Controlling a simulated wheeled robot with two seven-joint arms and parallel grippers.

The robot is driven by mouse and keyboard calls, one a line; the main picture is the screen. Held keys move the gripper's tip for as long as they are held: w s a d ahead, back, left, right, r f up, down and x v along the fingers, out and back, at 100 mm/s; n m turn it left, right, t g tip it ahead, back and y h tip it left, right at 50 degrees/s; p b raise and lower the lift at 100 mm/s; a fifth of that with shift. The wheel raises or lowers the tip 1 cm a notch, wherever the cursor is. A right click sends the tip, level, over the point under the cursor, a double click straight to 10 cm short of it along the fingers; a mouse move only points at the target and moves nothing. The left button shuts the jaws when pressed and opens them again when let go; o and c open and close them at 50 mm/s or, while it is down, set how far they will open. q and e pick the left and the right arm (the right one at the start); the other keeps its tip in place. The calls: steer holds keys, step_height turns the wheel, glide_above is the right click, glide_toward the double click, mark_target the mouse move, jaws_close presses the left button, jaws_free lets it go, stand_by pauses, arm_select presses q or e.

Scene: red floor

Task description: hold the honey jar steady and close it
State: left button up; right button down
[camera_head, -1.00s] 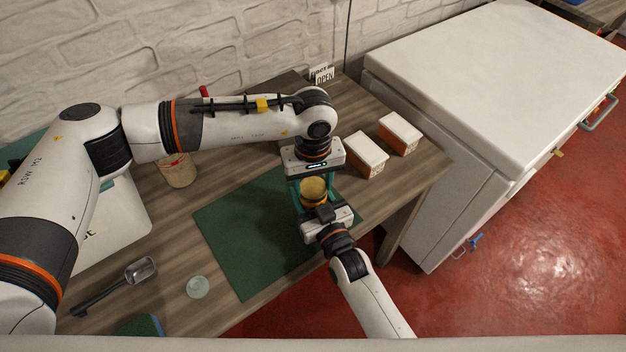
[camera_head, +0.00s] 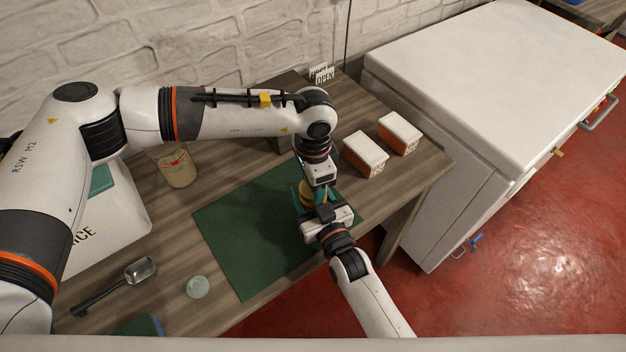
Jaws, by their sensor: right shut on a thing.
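The honey jar (camera_head: 306,194) stands on the green mat near its right end, a small amber-yellow shape mostly covered by my two grippers. Its lid cannot be told apart from its body here. My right gripper (camera_head: 313,205) comes from the front and is shut on the jar. My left gripper (camera_head: 319,187) points down from above, right over the jar's top, with its body turned nearly edge-on to the view. Its fingers are largely hidden, so its grip on the lid is unclear.
The green mat (camera_head: 240,235) lies on the wooden table. Two white-topped boxes (camera_head: 365,154) (camera_head: 400,133) stand to the right. A jar with red marks (camera_head: 177,168), a metal scoop (camera_head: 140,270) and a pale round disc (camera_head: 198,287) are left. A white chest (camera_head: 480,70) stands beyond the table's right edge.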

arm_select(q)
steer(key=shift+w, duration=0.1)
arm_select(e)
steer(key=shift+f, duration=0.1)
arm_select(q)
steer(key=o, duration=0.9)
steer(key=shift+o, duration=0.2)
steer(key=shift+r, duration=0.1)
steer(key=shift+r, duration=2.2)
steer(key=shift+c, duration=0.4)
